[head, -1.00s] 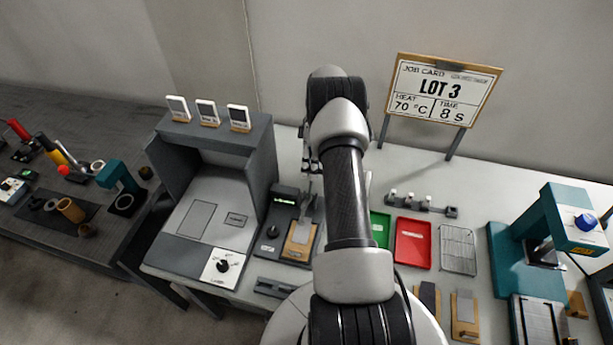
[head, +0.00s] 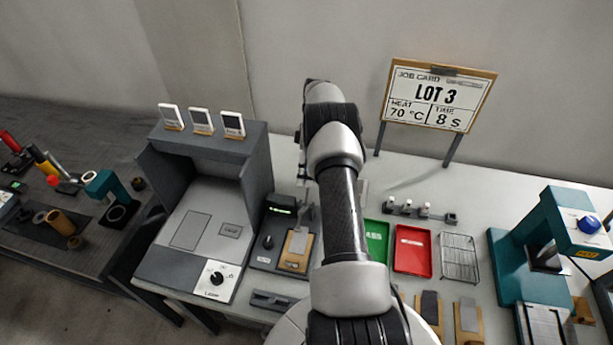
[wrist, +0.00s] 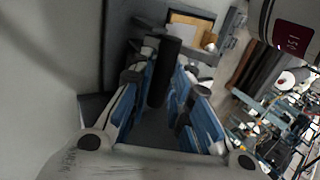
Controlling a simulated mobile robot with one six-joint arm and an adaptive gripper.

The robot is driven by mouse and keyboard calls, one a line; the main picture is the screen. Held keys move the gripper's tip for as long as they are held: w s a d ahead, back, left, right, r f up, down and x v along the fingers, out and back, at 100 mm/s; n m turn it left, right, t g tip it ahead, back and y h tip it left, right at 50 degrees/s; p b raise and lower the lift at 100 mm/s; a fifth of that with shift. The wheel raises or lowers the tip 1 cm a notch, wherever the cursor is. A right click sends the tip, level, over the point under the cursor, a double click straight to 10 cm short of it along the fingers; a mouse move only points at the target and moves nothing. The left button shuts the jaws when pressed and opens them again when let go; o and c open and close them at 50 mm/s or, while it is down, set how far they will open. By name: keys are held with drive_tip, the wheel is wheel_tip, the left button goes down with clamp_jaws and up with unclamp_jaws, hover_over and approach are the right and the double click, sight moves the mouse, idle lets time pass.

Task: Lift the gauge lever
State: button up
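The gauge (head: 268,241) is a dark unit with a lit green display and a round knob, left of my arm in the head view. A tan board with a grey plate (head: 297,243) lies at its right side. In the wrist view a dark upright cylinder (wrist: 164,70), seemingly the lever's handle, stands between my blue-padded fingers. My gripper (wrist: 158,88) is open around it, with a gap visible on the left; contact on the right is unclear. In the head view my gripper is small and partly hidden by my arm.
A grey hooded station (head: 205,215) stands close left of the gauge. Green (head: 376,243) and red (head: 412,250) trays and a wire rack (head: 459,257) lie right of my arm. A teal press (head: 540,245) is farther right. A job card (head: 437,97) stands at the back.

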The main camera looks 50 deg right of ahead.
drive_tip(key=o, duration=0.3)
wheel_tip(320, 180, up, 10)
idle(0.7)
